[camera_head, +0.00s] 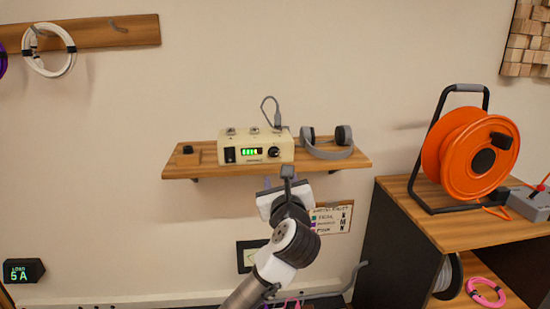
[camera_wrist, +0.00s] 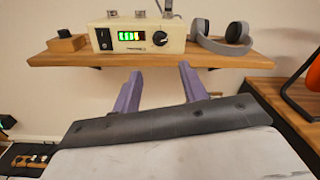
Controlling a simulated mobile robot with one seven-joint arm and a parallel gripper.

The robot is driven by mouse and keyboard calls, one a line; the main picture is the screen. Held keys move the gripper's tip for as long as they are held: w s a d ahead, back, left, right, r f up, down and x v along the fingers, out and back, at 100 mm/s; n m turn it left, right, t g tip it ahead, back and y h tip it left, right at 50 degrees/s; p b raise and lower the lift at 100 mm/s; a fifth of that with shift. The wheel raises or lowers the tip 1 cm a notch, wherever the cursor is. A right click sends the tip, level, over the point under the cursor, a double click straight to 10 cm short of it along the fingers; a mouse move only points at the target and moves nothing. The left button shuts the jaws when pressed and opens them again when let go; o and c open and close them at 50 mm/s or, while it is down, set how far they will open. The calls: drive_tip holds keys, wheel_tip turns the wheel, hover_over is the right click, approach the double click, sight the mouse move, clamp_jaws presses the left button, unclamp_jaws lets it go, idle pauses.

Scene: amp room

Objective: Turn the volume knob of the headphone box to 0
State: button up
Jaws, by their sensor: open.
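The headphone box (camera_head: 256,148) is a cream box on a wooden wall shelf. Its front has a black switch at the left, a lit green display and a round black volume knob (camera_head: 274,152) at the right. In the wrist view the box (camera_wrist: 140,36) stands at the top, with the knob (camera_wrist: 160,38) right of the display, which shows green bars and a yellowish one. The knob's exact setting is too small to read. My gripper (camera_wrist: 158,76) is open and empty, its two purple fingers below the shelf's front edge, apart from the knob. In the head view the wrist hides most of the fingers.
Grey headphones (camera_head: 328,143) lie right of the box on the shelf (camera_head: 350,162). A small wooden block with a black top (camera_head: 187,154) sits at its left. A cable rises from the box top. An orange cable reel (camera_head: 470,150) stands on a cabinet at right.

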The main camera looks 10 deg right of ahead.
sight(274, 155)
drive_tip(key=w+p, duration=0.1)
drive_tip(key=w, duration=0.8)
drive_tip(key=w+p, duration=0.1)
drive_tip(key=w, duration=0.3)
drive_tip(key=shift+w+d+p, duration=0.25)
drive_tip(key=shift+p, duration=0.1)
clamp_jaws()
